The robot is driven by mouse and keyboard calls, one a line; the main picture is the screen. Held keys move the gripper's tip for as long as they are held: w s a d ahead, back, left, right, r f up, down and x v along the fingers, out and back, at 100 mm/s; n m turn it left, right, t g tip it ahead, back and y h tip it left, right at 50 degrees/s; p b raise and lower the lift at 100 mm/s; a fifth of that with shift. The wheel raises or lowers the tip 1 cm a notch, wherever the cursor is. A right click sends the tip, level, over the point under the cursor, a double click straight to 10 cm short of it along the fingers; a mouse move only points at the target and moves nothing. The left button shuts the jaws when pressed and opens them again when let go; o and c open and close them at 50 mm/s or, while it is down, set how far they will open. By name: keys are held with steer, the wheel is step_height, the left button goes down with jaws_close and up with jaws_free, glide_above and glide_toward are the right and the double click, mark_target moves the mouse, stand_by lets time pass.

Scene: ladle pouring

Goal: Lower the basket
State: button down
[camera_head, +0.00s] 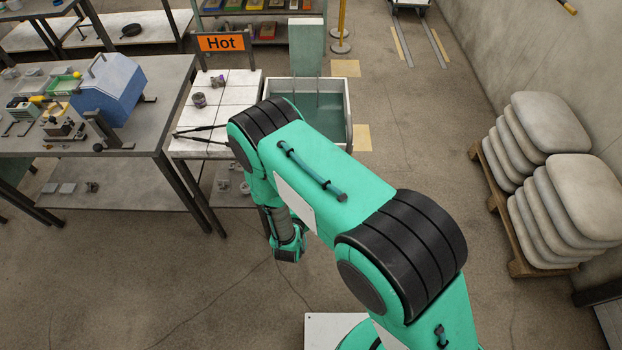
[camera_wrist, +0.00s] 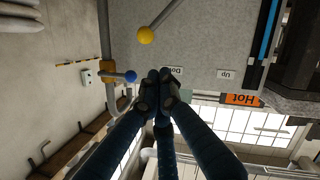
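In the wrist view, my gripper (camera_wrist: 158,92) has its dark blue fingers drawn together at the tips, with nothing seen between them. The fingertips are in front of a grey panel and partly cover the upside-down "Down" label (camera_wrist: 174,71). The "Up" label (camera_wrist: 226,74) is to the right. A lever with a yellow ball knob (camera_wrist: 145,35) is above the fingertips. A blue ball knob (camera_wrist: 131,76) is just left of them. In the head view, a pale-rimmed tank (camera_head: 348,112) holds teal liquid. I cannot make out the basket. My gripper is hidden there by my arm.
An orange "Hot" sign (camera_head: 221,42) stands by the white-tiled table (camera_head: 232,84); it also shows in the wrist view (camera_wrist: 241,100). A grey bench (camera_head: 150,131) with a blue machine (camera_head: 108,90) is left. Stacked sacks (camera_head: 570,200) are right.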

steer(key=shift+v, duration=2.3)
steer(key=shift+w, duration=0.1)
steer(key=w+a+r+m+g+y, duration=0.1)
steer(key=w+r+m+g, duration=0.1)
steer(key=w+r, duration=0.45)
steer(key=w+a+r+m+g+y, duration=0.1)
steer(key=w+a+r+y, duration=0.15)
steer(key=r, duration=0.65)
steer(key=s+d+r+m+g+y, duration=0.1)
steer(key=d+r, duration=0.2)
steer(key=r, duration=0.6)
steer(key=s+d+r+g+y, duration=0.1)
steer(key=d+r, duration=0.2)
steer(key=r, duration=0.7)
steer(key=s+d+r+g, duration=0.2)
steer(key=s+d+r, duration=0.7)
steer(key=s+r, duration=0.35)
steer(key=s+d+r+m, duration=0.1)
steer(key=s+d, duration=0.3)
steer(key=s, duration=0.3)
steer(key=s+d+r+g+h, duration=0.1)
steer(key=s+d+r, duration=0.1)
steer(key=s+d, duration=0.2)
steer(key=s+d+r+m+g+h+b, duration=0.1)
steer(key=s+d, duration=0.3)
steer(key=s, duration=0.7)
steer(key=shift+d+r+m, duration=0.15)
steer(key=shift+r+m, duration=0.05)
steer(key=shift+m, duration=0.1)
